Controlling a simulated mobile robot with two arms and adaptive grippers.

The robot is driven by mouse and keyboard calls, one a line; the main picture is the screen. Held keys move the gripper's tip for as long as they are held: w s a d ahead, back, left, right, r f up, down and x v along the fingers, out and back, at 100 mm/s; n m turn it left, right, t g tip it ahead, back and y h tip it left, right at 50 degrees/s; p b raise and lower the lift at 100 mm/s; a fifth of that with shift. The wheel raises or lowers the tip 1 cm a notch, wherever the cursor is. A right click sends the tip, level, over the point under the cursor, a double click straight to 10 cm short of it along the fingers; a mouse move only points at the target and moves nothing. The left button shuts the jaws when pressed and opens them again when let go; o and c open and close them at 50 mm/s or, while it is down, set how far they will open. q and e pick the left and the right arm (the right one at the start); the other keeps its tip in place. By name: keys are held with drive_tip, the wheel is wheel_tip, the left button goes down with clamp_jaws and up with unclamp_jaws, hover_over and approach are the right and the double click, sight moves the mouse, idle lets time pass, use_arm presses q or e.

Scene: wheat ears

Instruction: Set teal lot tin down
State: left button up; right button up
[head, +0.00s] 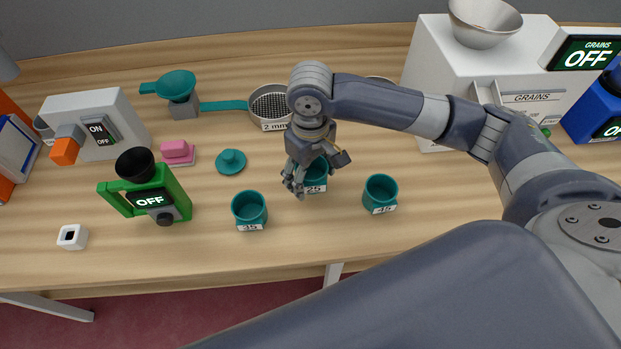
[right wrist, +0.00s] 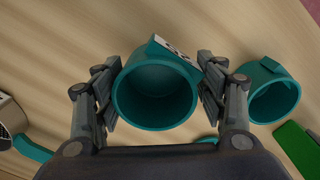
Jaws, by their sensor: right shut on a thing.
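My right gripper (head: 307,180) is shut on the teal lot tin labelled 25 (head: 320,180). In the right wrist view, the fingers of the right gripper (right wrist: 160,100) lie on both sides of this tin (right wrist: 155,95), whose open mouth faces the camera and looks empty. It appears upright, at or just above the table; I cannot tell if its base touches. A teal tin labelled 35 (head: 249,210) stands to its left and one labelled 45 (head: 380,193) to its right. My left gripper is not in view.
The wooden table (head: 300,245) is clear in front of the tins. A teal lid (head: 231,161), pink block (head: 178,151) and green device (head: 172,190) stand left. A white grain machine (head: 440,75) stands back right.

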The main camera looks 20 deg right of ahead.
drive_tip(key=shift+f+p, duration=0.45)
drive_tip(key=shift+f, duration=1.35)
drive_tip(key=o, duration=1.1)
drive_tip(key=shift+c, duration=0.2)
